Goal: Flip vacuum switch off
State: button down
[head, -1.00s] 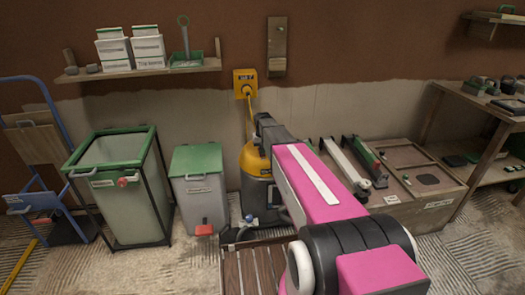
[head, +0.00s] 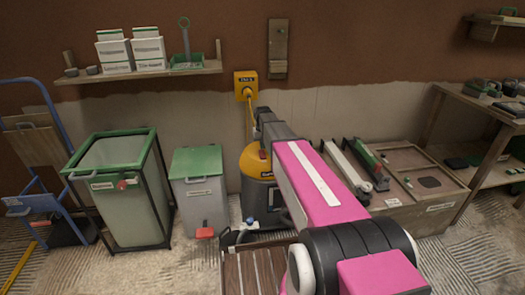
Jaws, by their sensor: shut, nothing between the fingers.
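The vacuum (head: 253,165) is a yellow and dark grey canister standing against the wall. A yellow cord runs from it up to a yellow wall box (head: 246,85). A small red part (head: 263,155) shows on the yellow top, close to my arm; I take it for the switch, but its position is too small to tell. My gripper (head: 260,114) is shut and empty. It appears above the vacuum's top, and I cannot tell whether it touches. My pink arm hides the vacuum's right side.
A grey bin with a green lid (head: 196,160) and a green-rimmed bin in a black frame (head: 122,200) stand left. A slatted wooden platform (head: 250,275) lies in front. A wooden crate (head: 415,215) with tools on top stands right. A shelf (head: 140,72) hangs upper left.

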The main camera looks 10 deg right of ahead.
aim_at(263, 155)
notch_tip(263, 155, up, 10)
jog(key=shift+s+r, duration=0.2)
jog(key=shift+r, duration=0.05)
jog(key=shift+s, duration=0.1)
jog(key=s+f, duration=0.4)
jog(key=s, duration=0.6)
jog(key=s+f, duration=0.5)
jog(key=s, duration=0.5)
jog(key=s+f, duration=0.5)
jog(key=s, duration=0.5)
jog(key=shift+s, duration=0.15)
